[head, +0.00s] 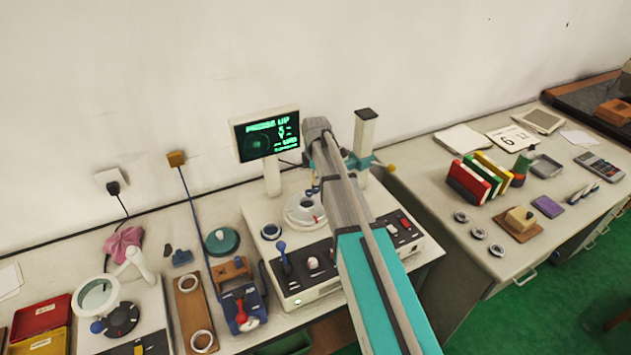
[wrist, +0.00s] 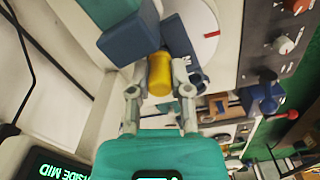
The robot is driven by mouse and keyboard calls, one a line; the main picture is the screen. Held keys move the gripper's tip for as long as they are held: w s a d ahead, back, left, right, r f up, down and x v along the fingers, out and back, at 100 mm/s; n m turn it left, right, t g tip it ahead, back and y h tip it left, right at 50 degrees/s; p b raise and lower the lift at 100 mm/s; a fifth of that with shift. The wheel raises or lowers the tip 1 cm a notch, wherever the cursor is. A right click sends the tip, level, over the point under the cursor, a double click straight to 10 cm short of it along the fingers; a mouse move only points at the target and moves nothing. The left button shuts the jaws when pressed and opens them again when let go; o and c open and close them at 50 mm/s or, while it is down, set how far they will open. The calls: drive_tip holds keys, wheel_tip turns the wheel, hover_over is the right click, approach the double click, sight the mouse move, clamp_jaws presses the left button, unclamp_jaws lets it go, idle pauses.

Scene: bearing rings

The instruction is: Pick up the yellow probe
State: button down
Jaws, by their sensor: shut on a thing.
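The yellow probe (wrist: 160,75) is a short yellow cylinder, seen in the wrist view between my two grey fingertips. My gripper (wrist: 159,88) is shut on it, with one finger on each side. A dark blue block (wrist: 130,38) lies just beyond the probe; I cannot tell whether they touch. In the head view my arm hides the probe and most of my gripper, over the measuring machine's pale round table (head: 300,212).
A lit monitor (head: 266,134) stands behind the machine, and a pale column (head: 365,140) stands right of my arm. The machine's front panel (head: 325,268) carries levers and knobs. Loose rings (head: 478,233) and coloured binders (head: 480,178) lie on the right bench.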

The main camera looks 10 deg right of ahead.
drive_tip(key=shift+r, duration=0.2)
wheel_tip(320, 180, up, 10)
drive_tip(key=p, duration=1)
drive_tip(key=shift+f, duration=0.2)
drive_tip(key=shift+r, duration=0.1)
idle(0.5)
wheel_tip(320, 180, up, 7)
drive_tip(key=p, duration=0.7)
idle(0.7)
drive_tip(key=shift+f, duration=0.2)
